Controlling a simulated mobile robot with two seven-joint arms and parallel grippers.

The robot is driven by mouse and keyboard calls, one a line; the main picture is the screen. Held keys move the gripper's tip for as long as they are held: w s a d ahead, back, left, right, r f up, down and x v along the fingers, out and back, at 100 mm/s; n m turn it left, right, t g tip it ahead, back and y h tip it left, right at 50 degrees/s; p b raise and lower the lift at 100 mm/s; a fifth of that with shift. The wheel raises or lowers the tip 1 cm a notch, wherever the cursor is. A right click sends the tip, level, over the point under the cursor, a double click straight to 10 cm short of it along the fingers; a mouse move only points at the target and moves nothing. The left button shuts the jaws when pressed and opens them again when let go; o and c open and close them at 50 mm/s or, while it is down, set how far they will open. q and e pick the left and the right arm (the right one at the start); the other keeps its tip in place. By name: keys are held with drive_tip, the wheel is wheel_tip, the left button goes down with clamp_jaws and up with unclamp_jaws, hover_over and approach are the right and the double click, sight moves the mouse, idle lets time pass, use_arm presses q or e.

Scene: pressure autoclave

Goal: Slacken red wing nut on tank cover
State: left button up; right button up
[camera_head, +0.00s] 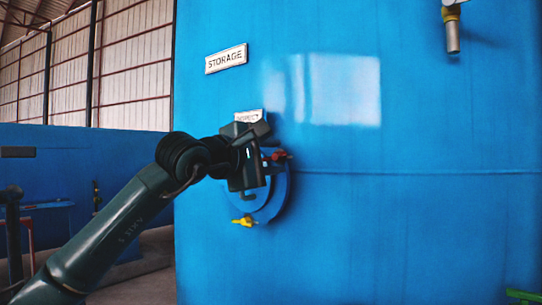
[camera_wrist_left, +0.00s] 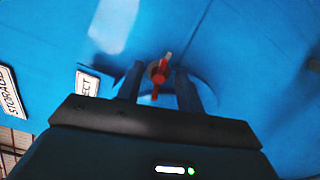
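The red wing nut (camera_head: 281,155) is on the upper right edge of the round blue tank cover (camera_head: 272,203), partly hidden by my left gripper (camera_head: 266,160). In the left wrist view the red wing nut (camera_wrist_left: 161,78) shows between the two dark fingers of my left gripper (camera_wrist_left: 159,77), with a gap on each side. The fingers are apart and point at the tank. I cannot tell whether the nut is fully within their depth. My right gripper is in neither view.
A yellow wing nut (camera_head: 243,221) is at the cover's lower left edge. The cover sits on a large blue tank (camera_head: 410,220) with a STORAGE sign (camera_head: 226,59). A smaller sign (camera_head: 249,116) above the cover is partly hidden by my arm. A pipe (camera_head: 452,36) hangs at upper right.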

use_arm(q)
clamp_jaws()
drive_tip(key=shift+f+n+b, duration=0.15)
drive_tip(key=shift+n+b, duration=0.75)
drive_tip(key=shift+b, duration=0.1)
drive_tip(key=shift+n+b, duration=0.35)
drive_tip(key=shift+n, duration=0.15)
drive_tip(key=shift+r+n, duration=0.2)
drive_tip(key=shift+n, duration=0.5)
drive_tip(key=shift+r, duration=0.1)
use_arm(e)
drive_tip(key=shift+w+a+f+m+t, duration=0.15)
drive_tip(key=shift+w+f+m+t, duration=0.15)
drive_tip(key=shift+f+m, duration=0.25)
use_arm(q)
drive_tip(key=shift+o, duration=0.4)
unclamp_jaws()
drive_tip(key=shift+a, duration=0.1)
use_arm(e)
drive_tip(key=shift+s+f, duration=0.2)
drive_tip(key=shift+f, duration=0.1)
